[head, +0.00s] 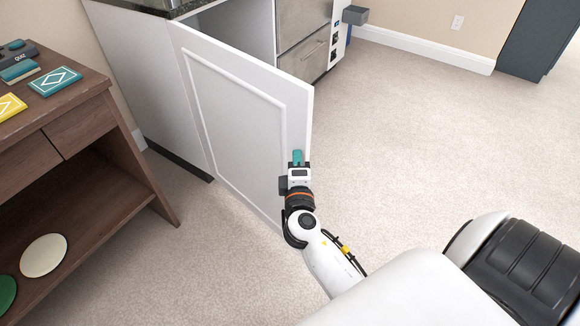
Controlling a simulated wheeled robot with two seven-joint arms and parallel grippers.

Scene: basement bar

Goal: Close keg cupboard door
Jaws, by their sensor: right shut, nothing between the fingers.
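The keg cupboard door (239,125) is a white panelled door that stands wide open, swung out from the cupboard toward me. Its hinge side is at the left, and its free edge is at the right. My right gripper (298,156) is shut and empty, with teal fingertips. In the picture it overlaps the door's face close to the free edge; I cannot tell whether it touches. Part of the cupboard's inside (240,28) shows above the door; the rest is hidden behind it. My left gripper is not in view.
A brown wooden table (70,135) with coloured card boxes on top and discs on its lower shelf stands at the left. Steel drawers (305,60) are to the right of the cupboard opening. Carpet (430,130) at the right is clear.

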